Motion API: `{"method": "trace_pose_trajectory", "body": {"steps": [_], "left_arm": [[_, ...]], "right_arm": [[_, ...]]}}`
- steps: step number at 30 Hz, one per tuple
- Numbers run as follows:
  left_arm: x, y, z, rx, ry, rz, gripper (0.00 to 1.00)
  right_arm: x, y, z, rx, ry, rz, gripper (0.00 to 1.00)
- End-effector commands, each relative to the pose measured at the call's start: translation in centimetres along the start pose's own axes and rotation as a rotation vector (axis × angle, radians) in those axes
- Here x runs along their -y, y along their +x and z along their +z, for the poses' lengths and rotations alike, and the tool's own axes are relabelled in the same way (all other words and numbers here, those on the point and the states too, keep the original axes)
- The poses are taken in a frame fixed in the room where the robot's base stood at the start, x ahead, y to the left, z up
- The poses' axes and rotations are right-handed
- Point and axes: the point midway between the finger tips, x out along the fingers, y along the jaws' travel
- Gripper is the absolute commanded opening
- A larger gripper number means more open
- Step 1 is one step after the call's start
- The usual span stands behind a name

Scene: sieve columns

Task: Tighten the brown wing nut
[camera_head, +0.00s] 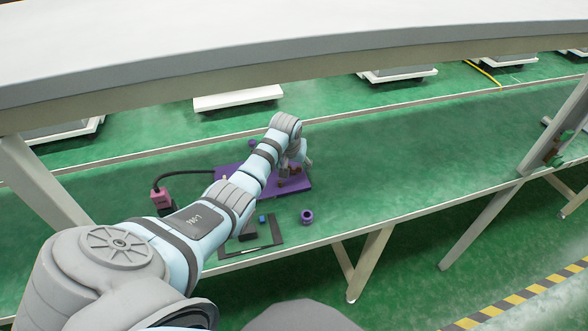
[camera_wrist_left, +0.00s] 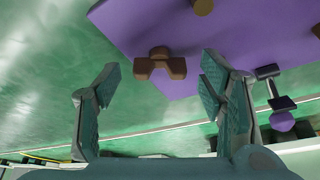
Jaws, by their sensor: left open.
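The brown wing nut (camera_wrist_left: 160,64) has two blunt wings and a round hub. It shows in the left wrist view at the edge of the purple plate (camera_wrist_left: 240,30). My left gripper (camera_wrist_left: 160,80) is open, with one finger on each side of the wing nut in the picture and a gap to both; I cannot tell the distance in depth. In the head view my left gripper (camera_head: 298,158) is over the right part of the purple plate (camera_head: 228,178), and my arm hides much of it. Small brown parts there are too small to tell apart. My right gripper is not in view.
A pink block (camera_head: 161,197) with a black hose stands left of the plate. A purple ring (camera_head: 307,216) and a black tray (camera_head: 262,251) lie near the bench's front edge. A black part with a purple knob (camera_wrist_left: 282,122) is at the right. The green bench (camera_head: 420,160) is clear rightward.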

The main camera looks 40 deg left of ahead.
Motion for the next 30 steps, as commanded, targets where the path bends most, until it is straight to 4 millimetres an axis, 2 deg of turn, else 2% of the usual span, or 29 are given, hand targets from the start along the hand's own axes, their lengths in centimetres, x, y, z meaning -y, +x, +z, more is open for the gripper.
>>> {"method": "trace_pose_trajectory", "body": {"steps": [3, 9, 11, 18, 19, 30], "left_arm": [[0.01, 0.70, 0.06, 0.001, 0.001, 0.000, 0.63], [-0.01, 0.62, 0.00, 0.000, 0.001, 0.000, 0.63], [-0.02, 0.61, 0.00, 0.000, 0.001, 0.000, 0.55], [-0.02, 0.60, 0.01, 0.001, 0.002, 0.000, 0.17], [-0.32, 0.56, 0.16, 0.000, 0.002, 0.001, 0.15], [0.03, 0.46, -0.03, 0.002, 0.055, 0.023, 0.15]], "right_arm": [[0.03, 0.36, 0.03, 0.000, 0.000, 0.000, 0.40], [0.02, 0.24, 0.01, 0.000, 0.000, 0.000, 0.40], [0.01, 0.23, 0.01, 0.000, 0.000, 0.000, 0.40], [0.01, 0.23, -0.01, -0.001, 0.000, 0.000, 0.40], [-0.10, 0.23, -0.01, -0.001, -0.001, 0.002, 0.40], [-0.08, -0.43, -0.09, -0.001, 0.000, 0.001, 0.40]]}}
